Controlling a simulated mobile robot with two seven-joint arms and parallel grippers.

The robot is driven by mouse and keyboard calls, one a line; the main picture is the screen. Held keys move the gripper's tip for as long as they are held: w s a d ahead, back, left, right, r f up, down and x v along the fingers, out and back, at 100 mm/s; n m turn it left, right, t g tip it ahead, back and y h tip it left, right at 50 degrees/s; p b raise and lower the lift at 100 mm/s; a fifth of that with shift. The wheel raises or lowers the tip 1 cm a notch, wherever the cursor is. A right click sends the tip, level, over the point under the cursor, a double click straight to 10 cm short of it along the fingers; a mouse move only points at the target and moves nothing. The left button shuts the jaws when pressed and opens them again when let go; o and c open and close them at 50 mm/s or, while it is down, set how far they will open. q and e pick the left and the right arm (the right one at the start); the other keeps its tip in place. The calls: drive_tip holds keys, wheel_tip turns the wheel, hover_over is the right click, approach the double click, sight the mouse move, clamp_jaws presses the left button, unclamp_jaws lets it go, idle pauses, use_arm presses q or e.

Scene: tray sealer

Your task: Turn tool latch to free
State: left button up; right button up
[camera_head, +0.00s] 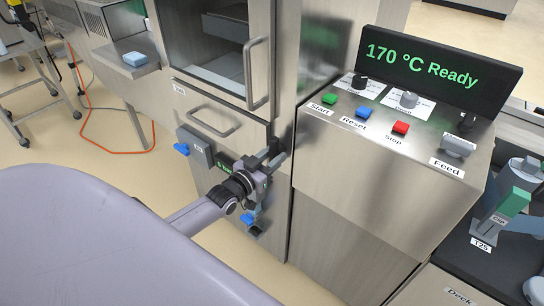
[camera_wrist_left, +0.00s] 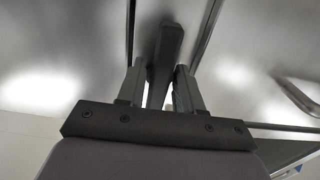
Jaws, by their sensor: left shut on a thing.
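My left gripper (camera_head: 266,165) is at the front of the steel machine, below the door with the vertical handle. It is shut on a dark grey latch lever (camera_wrist_left: 167,50). In the left wrist view the two fingers (camera_wrist_left: 160,88) stand on either side of the lever, and its upper end sticks out beyond them. In the head view the gripper and wrist hide most of the lever, so its exact angle is hard to tell there. A small green-lettered display beside it is partly covered by my wrist. My right gripper is not in view.
A drawer handle (camera_head: 213,122) and a door handle (camera_head: 257,73) stick out above. A control box with Start, Reset, Stop and Feed controls stands right; its display (camera_head: 430,65) reads "170 °C Ready".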

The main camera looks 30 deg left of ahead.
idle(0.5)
use_arm(q)
drive_tip(key=o, duration=0.8)
drive_tip(key=shift+s+a+p, duration=0.15)
drive_tip(key=shift+s, duration=1.65)
drive_tip(key=shift+s+a+p, duration=0.15)
drive_tip(key=shift+s, duration=1.6)
drive_tip(key=shift+d, duration=0.1)
